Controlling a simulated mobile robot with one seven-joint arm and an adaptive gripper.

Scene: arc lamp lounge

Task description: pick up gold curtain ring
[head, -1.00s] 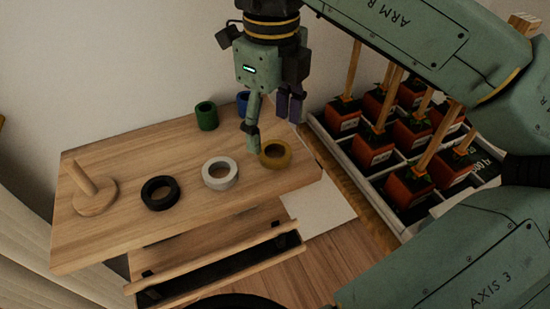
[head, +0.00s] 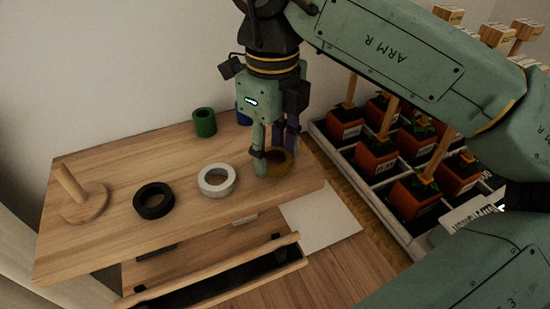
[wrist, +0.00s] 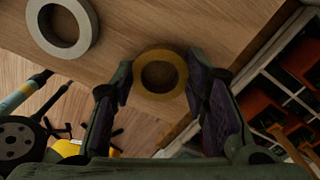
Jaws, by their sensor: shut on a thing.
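The gold curtain ring (head: 281,163) lies flat at the right end of the wooden board, partly hidden by a finger of my gripper (head: 270,160). In the wrist view the gold ring (wrist: 161,54) sits between the two fingers of my gripper (wrist: 163,84), with its near part between the pads. My gripper points down and is shut on the gold ring. The ring appears to be at board level; I cannot tell whether it is lifted.
On the wooden board (head: 110,230) are a white ring (head: 205,190), a black ring (head: 155,209), a green ring (head: 204,122), a blue ring (head: 244,117), partly hidden, and a wooden peg stand (head: 84,205). A tray of potted plants (head: 400,250) stands close on the right.

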